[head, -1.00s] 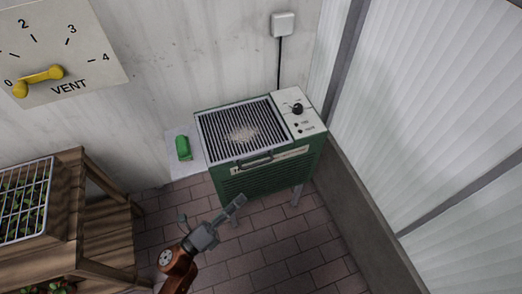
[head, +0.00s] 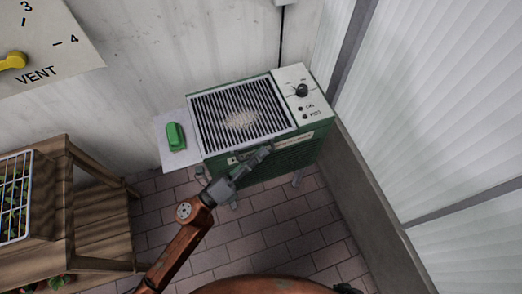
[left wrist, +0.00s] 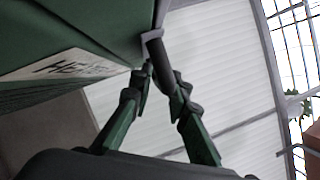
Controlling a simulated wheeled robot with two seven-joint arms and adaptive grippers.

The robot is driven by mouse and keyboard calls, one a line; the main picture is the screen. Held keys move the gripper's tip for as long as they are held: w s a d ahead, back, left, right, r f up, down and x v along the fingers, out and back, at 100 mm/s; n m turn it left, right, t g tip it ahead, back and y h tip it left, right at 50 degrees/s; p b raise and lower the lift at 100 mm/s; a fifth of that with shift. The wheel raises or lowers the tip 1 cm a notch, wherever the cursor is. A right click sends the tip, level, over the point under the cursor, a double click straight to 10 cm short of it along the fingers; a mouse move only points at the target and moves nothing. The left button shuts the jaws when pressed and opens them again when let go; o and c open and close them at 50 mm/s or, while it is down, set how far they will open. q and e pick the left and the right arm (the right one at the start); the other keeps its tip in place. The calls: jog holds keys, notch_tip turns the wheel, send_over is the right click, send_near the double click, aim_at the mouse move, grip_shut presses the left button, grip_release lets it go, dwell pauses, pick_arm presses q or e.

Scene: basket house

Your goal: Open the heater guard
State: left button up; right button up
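The heater is a green box on legs against the wall, and its guard (head: 216,122), a dark slatted grille in a pale frame, lies flat on top, closed. A bar handle (head: 243,154) runs along the guard's front edge. My left gripper (head: 267,150) is at this handle, partly covering its right side. In the left wrist view, the dark bar of the handle (left wrist: 156,50) lies between the two fingertips of my left gripper (left wrist: 160,83). The fingers stand apart; whether they touch the bar is unclear. My right gripper is not in view.
A control panel with a black knob (head: 302,91) is right of the guard. A green block (head: 176,136) lies on a white shelf (head: 170,160) at the left. A wooden bench (head: 95,205) stands left; a translucent wall (head: 430,100) is right. Brick floor lies in front.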

pick_arm(q)
jog(key=shift+w+d+r, duration=0.1)
jog(key=shift+w+d, duration=0.15)
jog(key=shift+d, duration=0.15)
jog(key=shift+c, duration=0.3)
grip_shut()
